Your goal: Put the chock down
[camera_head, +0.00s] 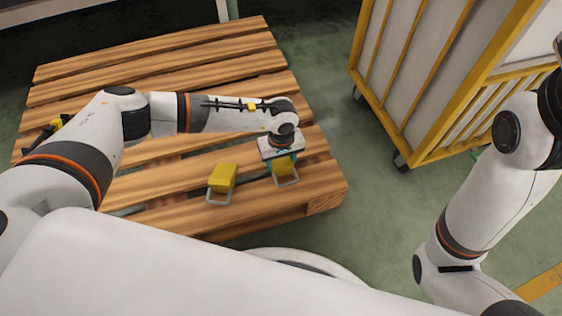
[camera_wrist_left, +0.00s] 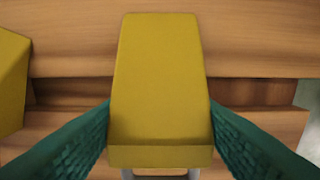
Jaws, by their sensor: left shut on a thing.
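A yellow chock (camera_head: 283,165) with a grey wire handle is under my left gripper (camera_head: 283,160), at the near right corner of the wooden pallet (camera_head: 190,205). In the left wrist view the chock (camera_wrist_left: 160,80) lies between the two teal fingers (camera_wrist_left: 160,130), which press on its sides. Whether its underside touches the boards is hard to tell. A second yellow chock (camera_head: 222,178) with a handle lies on the pallet just to the left; its edge shows in the left wrist view (camera_wrist_left: 12,80). My right arm is at the right, its gripper out of view.
A yellow-framed cart (camera_head: 405,157) with pale panels stands on the green floor (camera_head: 375,205) right of the pallet. A black and yellow item (camera_head: 45,132) lies at the pallet's left edge. The pallet's far boards look clear.

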